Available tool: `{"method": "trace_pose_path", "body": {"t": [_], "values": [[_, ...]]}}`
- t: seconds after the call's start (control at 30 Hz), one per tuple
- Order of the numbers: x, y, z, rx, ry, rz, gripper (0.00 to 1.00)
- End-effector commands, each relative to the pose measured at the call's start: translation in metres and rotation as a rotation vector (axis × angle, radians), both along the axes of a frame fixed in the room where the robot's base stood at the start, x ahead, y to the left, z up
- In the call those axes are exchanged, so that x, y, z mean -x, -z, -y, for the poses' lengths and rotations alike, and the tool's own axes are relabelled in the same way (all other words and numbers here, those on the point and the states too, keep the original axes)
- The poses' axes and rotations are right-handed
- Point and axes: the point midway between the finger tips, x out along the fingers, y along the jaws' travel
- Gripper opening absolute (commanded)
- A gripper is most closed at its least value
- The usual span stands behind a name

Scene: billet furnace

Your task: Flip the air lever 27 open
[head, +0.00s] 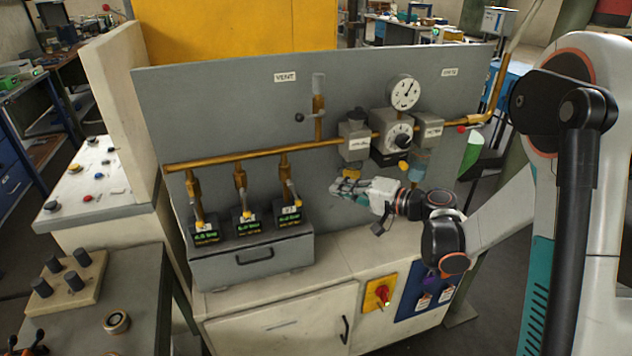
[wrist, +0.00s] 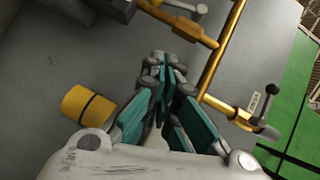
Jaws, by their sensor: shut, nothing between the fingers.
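Three brass branches drop from the pipe to three boxes with green displays on a grey drawer unit. The rightmost box (head: 289,218) carries a tag that seems to read 27, and the air lever 27 (head: 293,192) stands above it at its brass valve (head: 284,168), pointing down. My gripper (head: 338,189) is to the right of that lever, apart from it, in front of the grey panel. In the wrist view, my gripper (wrist: 162,78) has its teal fingers together, with nothing between them. I cannot identify lever 27 in the wrist view.
A gauge (head: 403,92) and regulator boxes (head: 354,137) hang on the panel above and right of my gripper. The brass pipe (head: 240,157) crosses the panel. The wrist view shows a yellow cylinder (wrist: 88,104) and a black-knobbed lever (wrist: 267,100). A red switch (head: 383,294) is below.

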Motion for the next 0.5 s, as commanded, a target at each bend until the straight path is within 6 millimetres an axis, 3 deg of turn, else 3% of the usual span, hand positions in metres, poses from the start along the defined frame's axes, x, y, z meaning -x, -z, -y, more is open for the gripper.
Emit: {"method": "trace_pose_path", "body": {"t": [0.17, 0.5], "values": [[-0.006, 0.003, -0.006, -0.013, -0.002, 0.003, 0.00], [-0.042, 0.014, -0.052, -0.012, -0.004, 0.002, 0.00]]}}
